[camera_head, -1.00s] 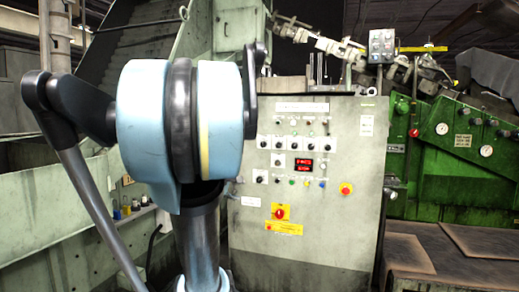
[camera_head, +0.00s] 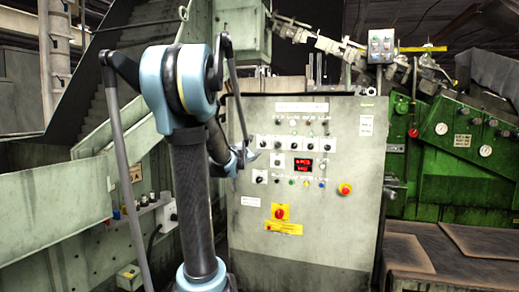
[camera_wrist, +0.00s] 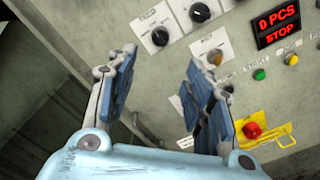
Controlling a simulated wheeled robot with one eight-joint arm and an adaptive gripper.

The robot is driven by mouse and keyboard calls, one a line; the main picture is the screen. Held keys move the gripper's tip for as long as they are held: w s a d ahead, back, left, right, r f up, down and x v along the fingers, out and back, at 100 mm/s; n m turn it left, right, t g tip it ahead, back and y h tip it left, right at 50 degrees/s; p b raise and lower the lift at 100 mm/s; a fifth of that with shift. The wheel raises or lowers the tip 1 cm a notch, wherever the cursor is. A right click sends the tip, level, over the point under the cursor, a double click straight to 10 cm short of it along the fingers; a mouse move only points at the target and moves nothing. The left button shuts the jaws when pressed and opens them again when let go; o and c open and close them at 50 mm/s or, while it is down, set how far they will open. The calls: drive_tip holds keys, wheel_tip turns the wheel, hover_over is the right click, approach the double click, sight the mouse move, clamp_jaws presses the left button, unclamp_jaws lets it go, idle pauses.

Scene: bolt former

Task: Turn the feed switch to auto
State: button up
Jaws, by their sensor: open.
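I cannot read the labels, so I cannot tell which is the feed switch. In the wrist view, black switches (camera_wrist: 160,36) (camera_wrist: 200,12) sit at the upper middle, beyond the fingertips. My gripper (camera_wrist: 157,65) is open and empty, with its two blue-padded fingers apart in front of the panel. In the head view my gripper (camera_head: 246,155) is small, at the panel's left edge; its contact with the panel cannot be judged.
The display (camera_wrist: 278,28) reads "0 PCS STOP". Green (camera_wrist: 260,74) and yellow (camera_wrist: 291,59) buttons sit below it. A red switch on a yellow plate (camera_head: 281,212) is lower, and a red emergency button (camera_head: 345,188) is at right. Green machinery (camera_head: 460,170) stands right.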

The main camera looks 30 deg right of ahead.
sight(262, 145)
drive_tip(key=x, duration=1.4)
drive_tip(key=shift+w+d, duration=0.1)
drive_tip(key=shift+d, duration=0.2)
drive_tip(key=c, duration=1)
drive_tip(key=shift+a, duration=0.2)
drive_tip(key=shift+c, duration=0.2)
drive_tip(key=shift+d, duration=0.15)
